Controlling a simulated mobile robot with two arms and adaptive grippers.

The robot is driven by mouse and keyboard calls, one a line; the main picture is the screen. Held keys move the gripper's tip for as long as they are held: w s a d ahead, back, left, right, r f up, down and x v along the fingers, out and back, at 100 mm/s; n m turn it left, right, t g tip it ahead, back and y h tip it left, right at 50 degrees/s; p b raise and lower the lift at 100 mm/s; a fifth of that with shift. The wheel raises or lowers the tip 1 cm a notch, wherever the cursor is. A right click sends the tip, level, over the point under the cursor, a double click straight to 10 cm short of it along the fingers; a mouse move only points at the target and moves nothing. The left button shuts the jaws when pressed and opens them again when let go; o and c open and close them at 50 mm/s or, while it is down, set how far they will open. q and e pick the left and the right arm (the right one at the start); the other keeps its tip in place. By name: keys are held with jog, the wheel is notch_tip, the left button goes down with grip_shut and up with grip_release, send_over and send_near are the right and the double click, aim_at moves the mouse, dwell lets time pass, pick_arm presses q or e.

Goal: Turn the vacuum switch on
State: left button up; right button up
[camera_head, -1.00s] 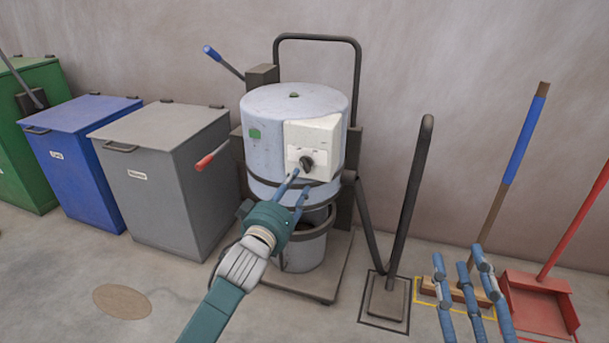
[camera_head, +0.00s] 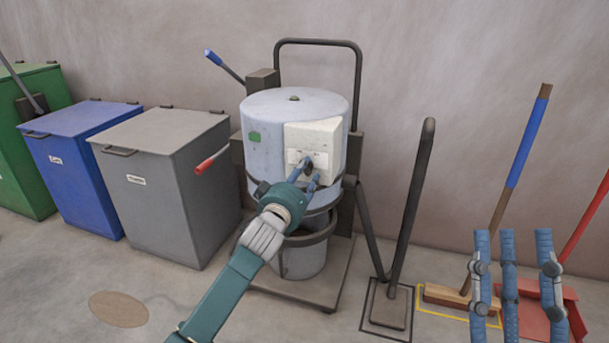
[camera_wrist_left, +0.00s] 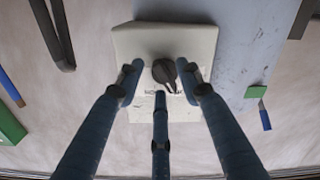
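The vacuum (camera_head: 270,145) is a pale blue-grey drum with a white switch box (camera_head: 325,140) on its front right. A dark rotary switch (camera_wrist_left: 164,71) sits on the white box; in the head view it is mostly behind my left fingers. My left gripper (camera_head: 311,172) is at the box's lower front. In the left wrist view its blue fingers (camera_wrist_left: 162,85) are spread around the knob, two at the sides and one below. They look apart from the knob, though contact is hard to judge. My right gripper (camera_head: 515,255) is empty, with fingers spread apart, at the lower right.
The black hose wand (camera_head: 412,210) stands to the right. A broom (camera_head: 520,150) and red dustpan (camera_head: 548,310) are near my right gripper.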

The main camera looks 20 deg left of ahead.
pick_arm(q)
grip_shut()
pick_arm(e)
jog(key=shift+w, duration=0.1)
